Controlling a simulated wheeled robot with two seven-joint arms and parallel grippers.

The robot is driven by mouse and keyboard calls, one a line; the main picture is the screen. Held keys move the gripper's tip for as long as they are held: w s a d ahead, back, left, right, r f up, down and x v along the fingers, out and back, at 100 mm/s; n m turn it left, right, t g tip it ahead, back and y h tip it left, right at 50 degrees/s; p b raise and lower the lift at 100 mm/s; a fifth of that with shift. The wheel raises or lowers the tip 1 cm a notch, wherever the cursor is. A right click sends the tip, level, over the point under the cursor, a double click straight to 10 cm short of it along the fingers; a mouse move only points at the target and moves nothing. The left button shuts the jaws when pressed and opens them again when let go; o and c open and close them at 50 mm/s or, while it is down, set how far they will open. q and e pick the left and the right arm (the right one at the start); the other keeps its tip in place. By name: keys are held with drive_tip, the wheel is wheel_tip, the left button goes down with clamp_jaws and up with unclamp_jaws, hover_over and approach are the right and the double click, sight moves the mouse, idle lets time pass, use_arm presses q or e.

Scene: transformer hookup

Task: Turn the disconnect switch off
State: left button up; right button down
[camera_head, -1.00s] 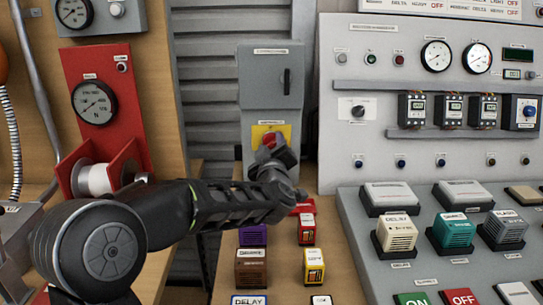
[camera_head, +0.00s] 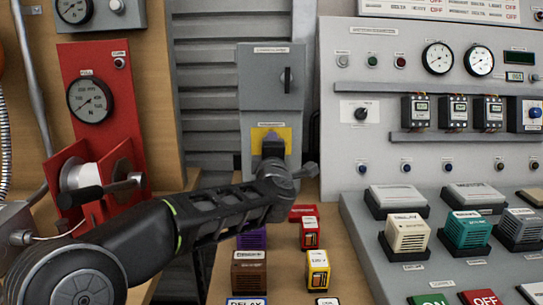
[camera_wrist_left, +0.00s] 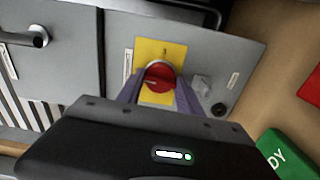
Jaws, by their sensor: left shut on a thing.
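The disconnect switch is a red rotary knob (camera_wrist_left: 159,77) on a yellow plate (camera_wrist_left: 148,50), fixed to a grey cabinet. In the head view the yellow plate (camera_head: 259,135) shows, but my gripper hides the knob. My left gripper (camera_wrist_left: 159,88) has one finger on each side of the knob and is shut on it. It also shows in the head view (camera_head: 272,149), in front of the plate. The exact angle of the knob is hard to read. My right gripper is in neither view.
The grey cabinet (camera_head: 257,70) has a black handle (camera_head: 287,80) above the switch. A table below holds coloured blocks, among them a yellow one (camera_head: 317,271) and a brown one (camera_head: 249,272). A control panel (camera_head: 350,150) stands close on the right; a red gauge stand (camera_head: 92,62) is left.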

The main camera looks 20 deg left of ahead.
use_arm(q)
drive_tip(key=shift+n, duration=0.4)
drive_tip(key=o, duration=1.4)
drive_tip(key=shift+c, duration=0.2)
drive_tip(key=v, duration=0.7)
drive_tip(key=shift+s+d, duration=0.2)
drive_tip(key=shift+s, duration=0.15)
drive_tip(key=shift+s, duration=0.1)
